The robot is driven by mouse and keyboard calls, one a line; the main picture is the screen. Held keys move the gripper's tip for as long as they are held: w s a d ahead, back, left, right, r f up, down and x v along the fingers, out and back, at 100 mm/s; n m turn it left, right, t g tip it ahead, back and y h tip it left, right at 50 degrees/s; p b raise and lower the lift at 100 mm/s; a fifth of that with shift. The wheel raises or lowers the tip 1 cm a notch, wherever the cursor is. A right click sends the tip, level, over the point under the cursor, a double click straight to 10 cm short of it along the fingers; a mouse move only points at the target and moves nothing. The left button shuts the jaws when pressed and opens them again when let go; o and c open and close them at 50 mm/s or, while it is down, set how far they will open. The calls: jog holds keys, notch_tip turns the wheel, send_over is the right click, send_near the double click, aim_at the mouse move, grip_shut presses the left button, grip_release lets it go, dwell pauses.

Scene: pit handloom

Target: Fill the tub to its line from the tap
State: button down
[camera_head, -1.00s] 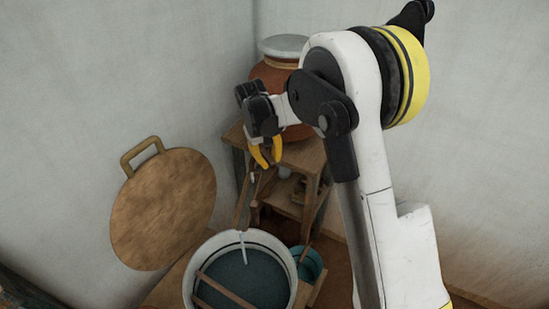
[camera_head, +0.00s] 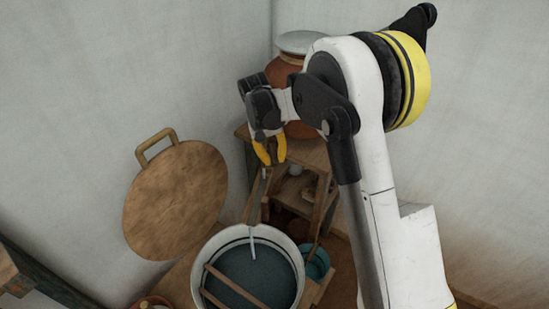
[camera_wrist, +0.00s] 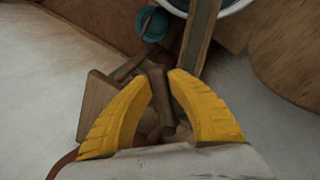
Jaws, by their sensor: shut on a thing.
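The white tub (camera_head: 298,262) stands at the bottom of the head view, with dark water (camera_head: 250,280) in it and a dark line around its inner wall. The water lies below the rim; its exact gap to the line is hard to tell. A pale stream (camera_head: 253,245) falls into it from the end of a wooden trough (camera_head: 255,208). My gripper (camera_head: 269,160) is in front of the clay jar (camera_head: 300,131). In the wrist view its yellow fingers (camera_wrist: 160,76) are shut on a dark brown piece (camera_wrist: 160,98), apparently the tap's handle. The spout is hidden.
A round wooden lid (camera_head: 178,200) leans on the wall at left. A wooden stand (camera_head: 315,158) bears the jar. A small teal bucket (camera_head: 318,263) is right of the tub, and it shows in the wrist view (camera_wrist: 152,25). Sticks (camera_head: 235,287) cross the tub.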

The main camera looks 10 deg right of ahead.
jog(key=c, duration=1.3)
grip_release()
jog(key=shift+o, duration=0.2)
notch_tip(320, 180, up, 12)
jog(key=a, duration=0.2)
jog(key=shift+a, duration=0.15)
jog(key=shift+f, duration=0.1)
